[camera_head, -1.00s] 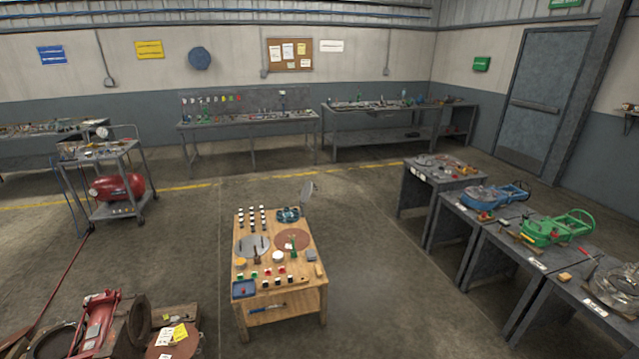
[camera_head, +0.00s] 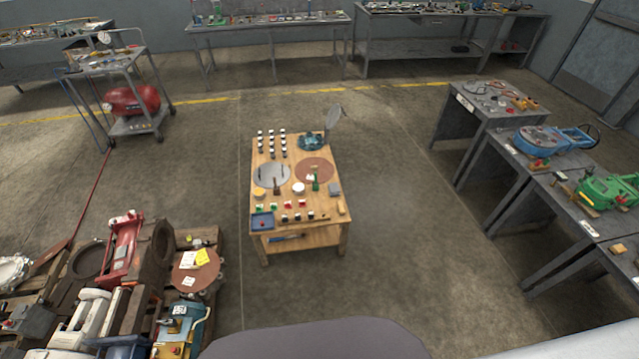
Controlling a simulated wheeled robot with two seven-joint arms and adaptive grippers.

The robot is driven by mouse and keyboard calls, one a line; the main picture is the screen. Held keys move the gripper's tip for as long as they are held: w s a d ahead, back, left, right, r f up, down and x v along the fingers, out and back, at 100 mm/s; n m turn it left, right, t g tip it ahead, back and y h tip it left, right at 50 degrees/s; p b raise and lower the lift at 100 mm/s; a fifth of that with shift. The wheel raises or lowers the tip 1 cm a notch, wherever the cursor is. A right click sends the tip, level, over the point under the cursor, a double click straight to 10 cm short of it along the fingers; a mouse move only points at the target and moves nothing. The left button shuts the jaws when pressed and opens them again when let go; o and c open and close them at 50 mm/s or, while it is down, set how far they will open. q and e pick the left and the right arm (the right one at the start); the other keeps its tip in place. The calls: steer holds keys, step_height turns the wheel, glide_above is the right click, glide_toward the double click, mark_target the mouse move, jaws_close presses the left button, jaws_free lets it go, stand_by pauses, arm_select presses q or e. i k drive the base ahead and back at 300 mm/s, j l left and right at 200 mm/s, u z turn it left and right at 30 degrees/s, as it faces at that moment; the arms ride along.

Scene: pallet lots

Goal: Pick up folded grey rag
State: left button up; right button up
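A small flat grey square (camera_head: 334,189) lies at the right edge of the wooden table (camera_head: 260,234), just in front of the brown disc. It looks like the folded grey rag, but it is too small to be sure. Neither of my grippers is in view.
The wooden table also holds a grey disc (camera_head: 272,174), a brown disc (camera_head: 314,171), a blue tray (camera_head: 262,222) and several small pieces. A loaded pallet (camera_head: 150,301) stands at the lower left. Grey workbenches (camera_head: 484,112) line the right. Floor (camera_head: 410,220) between table and benches is clear.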

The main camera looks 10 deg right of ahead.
mark_target(333, 189)
steer(key=i+j, duration=0.1)
steer(key=i, duration=0.3)
steer(key=i+j, duration=0.1)
steer(key=i, duration=0.3)
steer(key=i+j+z, duration=0.2)
steer(key=i+j, duration=0.25)
steer(key=i, duration=0.15)
